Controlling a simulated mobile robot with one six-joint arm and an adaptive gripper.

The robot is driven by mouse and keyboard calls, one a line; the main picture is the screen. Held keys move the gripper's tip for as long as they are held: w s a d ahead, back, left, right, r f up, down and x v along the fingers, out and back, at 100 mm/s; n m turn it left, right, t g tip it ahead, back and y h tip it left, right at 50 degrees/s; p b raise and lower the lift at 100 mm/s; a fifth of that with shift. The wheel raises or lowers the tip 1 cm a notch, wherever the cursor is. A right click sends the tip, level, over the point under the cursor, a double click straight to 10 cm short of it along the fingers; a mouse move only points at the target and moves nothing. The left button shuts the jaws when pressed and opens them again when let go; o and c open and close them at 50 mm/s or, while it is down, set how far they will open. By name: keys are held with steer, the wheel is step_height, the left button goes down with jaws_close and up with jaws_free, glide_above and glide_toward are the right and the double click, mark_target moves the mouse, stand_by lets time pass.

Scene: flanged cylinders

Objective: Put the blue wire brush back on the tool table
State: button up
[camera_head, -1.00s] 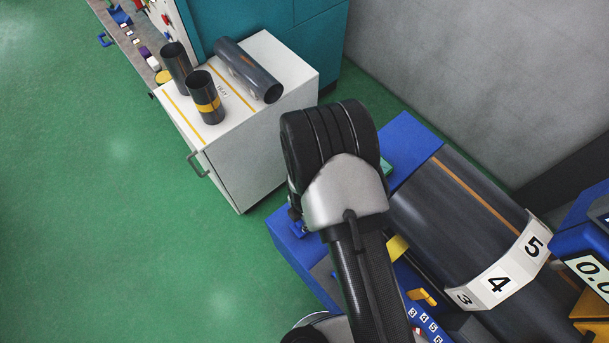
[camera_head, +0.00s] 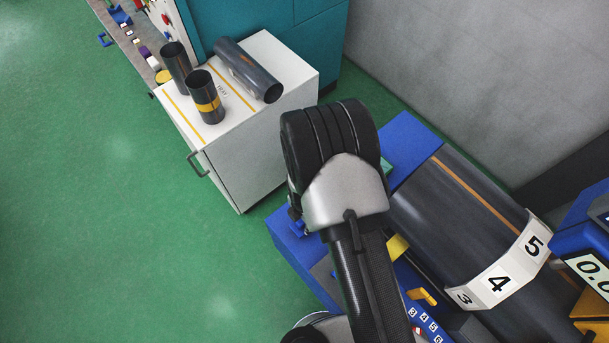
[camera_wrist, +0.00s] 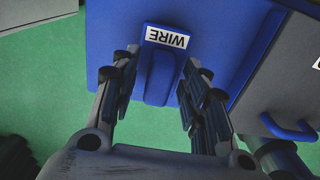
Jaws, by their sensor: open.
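The blue wire brush (camera_wrist: 158,75), a blue block with a white WIRE label that reads upside down, shows in the wrist view against a blue surface (camera_wrist: 115,30). My gripper (camera_wrist: 162,62) is open, with one finger on each side of the block. I cannot tell whether the fingers touch it. In the head view my arm hides most of the gripper and the brush. A narrow grey bench (camera_head: 124,38) with small coloured items stands at the top left; I cannot tell whether it is the tool table.
A white cabinet (camera_head: 250,150) carries several dark cylinders, one lying down (camera_head: 247,68) and one with a yellow band (camera_head: 204,97). A large dark cylinder (camera_head: 450,220) with a numbered white strip (camera_head: 497,282) lies at the right. Green floor (camera_head: 90,220) is clear at the left.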

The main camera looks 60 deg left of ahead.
step_height(320, 180, up, 12)
stand_by(0.4)
steer(key=shift+r, duration=0.15)
steer(key=w+d+r+m+y, duration=0.1)
steer(key=w+d+r+m, duration=0.35)
steer(key=w+r, duration=0.35)
steer(key=w+d+r+m, duration=0.4)
steer(key=w+r+m, duration=0.2)
steer(key=r, duration=0.3)
steer(key=w+d+r+m+t, duration=0.2)
steer(key=w+d+r+m, duration=0.1)
steer(key=d+r+m, duration=0.6)
steer(key=s+d+r+m+t, duration=0.1)
steer(key=d+r+m, duration=0.3)
steer(key=d, duration=0.3)
steer(key=d+r+m, duration=0.3)
steer(key=d+m, duration=0.1)
steer(key=d, duration=0.3)
steer(key=s+d+r+m+t+h, duration=0.1)
steer(key=s+d+r+m, duration=0.2)
steer(key=s+d+m, duration=0.5)
steer(key=d+m, duration=0.2)
steer(key=shift+s+d+r+t, duration=0.15)
steer(key=shift+d+r+t, duration=0.05)
steer(key=shift+d+t, duration=0.1)
